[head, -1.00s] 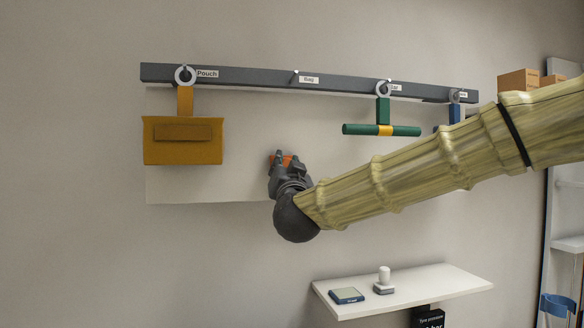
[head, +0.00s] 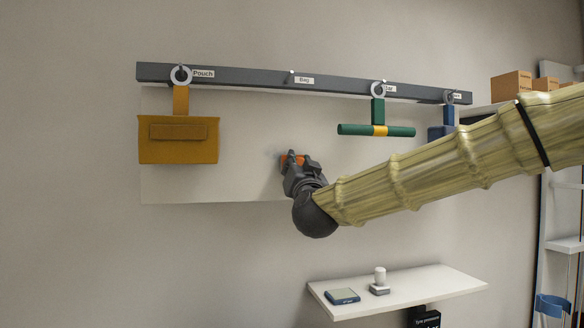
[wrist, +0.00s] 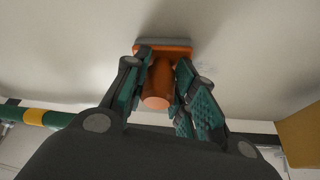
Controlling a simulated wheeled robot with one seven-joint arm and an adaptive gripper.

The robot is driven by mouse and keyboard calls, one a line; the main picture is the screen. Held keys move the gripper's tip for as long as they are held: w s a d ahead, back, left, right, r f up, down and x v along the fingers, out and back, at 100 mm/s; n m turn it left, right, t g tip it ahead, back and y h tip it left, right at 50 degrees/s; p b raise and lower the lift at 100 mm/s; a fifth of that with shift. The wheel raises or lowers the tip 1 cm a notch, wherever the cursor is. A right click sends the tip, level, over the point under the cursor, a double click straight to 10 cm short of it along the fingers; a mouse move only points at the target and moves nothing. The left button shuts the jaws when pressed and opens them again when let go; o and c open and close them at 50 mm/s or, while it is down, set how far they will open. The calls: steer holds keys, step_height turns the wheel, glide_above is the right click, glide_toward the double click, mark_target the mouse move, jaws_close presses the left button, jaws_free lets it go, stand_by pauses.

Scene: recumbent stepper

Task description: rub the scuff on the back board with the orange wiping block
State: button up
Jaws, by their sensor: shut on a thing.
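The white back board (head: 215,188) is fixed to the wall below a dark rail. The orange wiping block (head: 301,160) is at the board's face, right of the pouch. In the wrist view the block (wrist: 180,50) shows its round handle and a grey pad facing the board; the pad looks against it, but contact is hard to confirm. My gripper (head: 292,163) is shut on the handle, with a finger on each side in the wrist view (wrist: 162,75). A faint grey scuff (head: 273,154) shows just left of the block; part may be hidden behind it.
A mustard pouch (head: 179,140) hangs left and a green bar (head: 352,129) hangs right, both from the rail (head: 240,76). A blue item (head: 441,132) hangs farther right, partly behind my arm. A white shelf (head: 430,283) with small items is below. The board between pouch and bar is otherwise clear.

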steer(key=shift+w+d, duration=0.25)
steer(key=shift+d, duration=0.5)
steer(key=shift+a, duration=0.1)
steer(key=shift+s+a, duration=0.1)
steer(key=shift+s+a+b, duration=0.15)
steer(key=shift+s+a, duration=0.1)
steer(key=shift+a, duration=0.6)
steer(key=shift+s+a+b, duration=0.1)
steer(key=shift+s+a, duration=0.2)
steer(key=shift+a, duration=0.6)
steer(key=shift+s+a+b, duration=0.15)
steer(key=shift+s+a, duration=0.1)
steer(key=shift+a, duration=0.6)
steer(key=shift+s+a+r+p, duration=0.2)
steer(key=shift+a+r+p, duration=0.1)
steer(key=shift+a+r, duration=0.3)
steer(key=shift+s+a+r+p, duration=0.25)
steer(key=shift+a+r, duration=0.25)
steer(key=shift+r, duration=0.2)
steer(key=shift+a+r, duration=0.2)
steer(key=shift+a, duration=0.2)
steer(key=shift+d, duration=0.2)
steer(key=shift+w+d+b, duration=0.3)
steer(key=shift+d, duration=0.65)
steer(key=shift+w+d+b, duration=0.3)
steer(key=shift+d, duration=0.6)
steer(key=shift+w+d+b, duration=0.3)
steer(key=shift+d, duration=0.65)
